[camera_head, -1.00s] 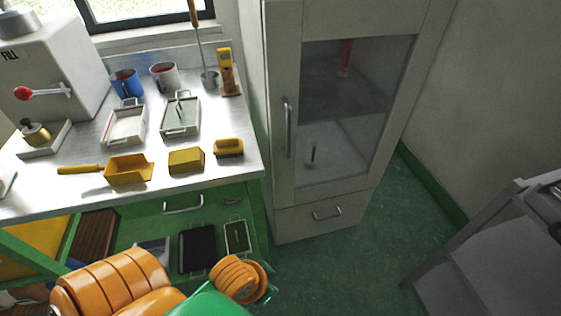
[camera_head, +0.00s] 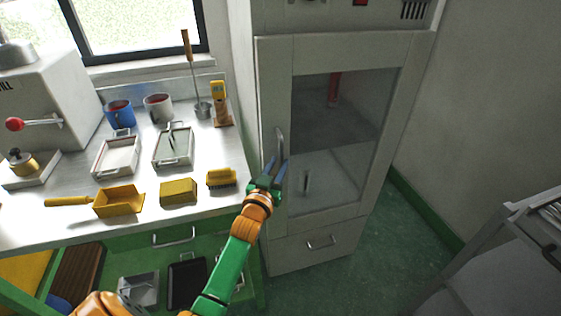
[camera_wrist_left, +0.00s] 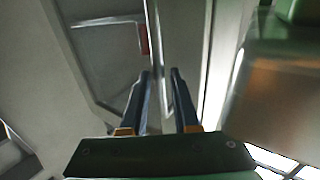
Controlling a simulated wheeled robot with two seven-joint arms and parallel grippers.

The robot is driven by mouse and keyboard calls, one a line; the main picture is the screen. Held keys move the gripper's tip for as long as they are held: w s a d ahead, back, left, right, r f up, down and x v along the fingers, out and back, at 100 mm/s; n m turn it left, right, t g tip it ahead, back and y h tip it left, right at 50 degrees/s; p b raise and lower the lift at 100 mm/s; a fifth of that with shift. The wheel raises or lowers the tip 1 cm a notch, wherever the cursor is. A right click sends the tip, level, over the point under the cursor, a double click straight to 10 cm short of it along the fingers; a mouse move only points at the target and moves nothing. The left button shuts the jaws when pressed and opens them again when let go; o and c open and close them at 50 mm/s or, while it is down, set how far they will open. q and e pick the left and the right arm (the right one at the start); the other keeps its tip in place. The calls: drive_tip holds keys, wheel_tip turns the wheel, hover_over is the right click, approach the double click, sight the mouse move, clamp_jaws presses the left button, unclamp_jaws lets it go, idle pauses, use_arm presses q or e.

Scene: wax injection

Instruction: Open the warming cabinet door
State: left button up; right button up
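The warming cabinet (camera_head: 347,14) is a tall grey cabinet. Its door (camera_head: 305,53) has a glass window and looks shut. The upright metal door handle (camera_head: 281,143) is on the door's left side. My left gripper (camera_head: 275,171) is at the handle's lower part, with its fingers pointing up towards it. In the left wrist view, the two dark fingers (camera_wrist_left: 161,74) are apart, and the handle bar (camera_wrist_left: 156,50) runs between them with gaps visible. Whether either finger touches the bar is unclear. My right gripper is not in view.
A metal worktop (camera_head: 140,195) left of the cabinet holds trays, mugs and yellow tools. A drawer (camera_head: 322,243) lies below the cabinet door. A grey rack (camera_head: 475,250) stands at the right. Green floor (camera_head: 385,240) is clear between cabinet and rack.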

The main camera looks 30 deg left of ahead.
use_arm(q)
drive_tip(key=shift+x, duration=1.25)
drive_tip(key=shift+d, duration=0.1)
drive_tip(key=shift+s, duration=0.1)
clamp_jaws()
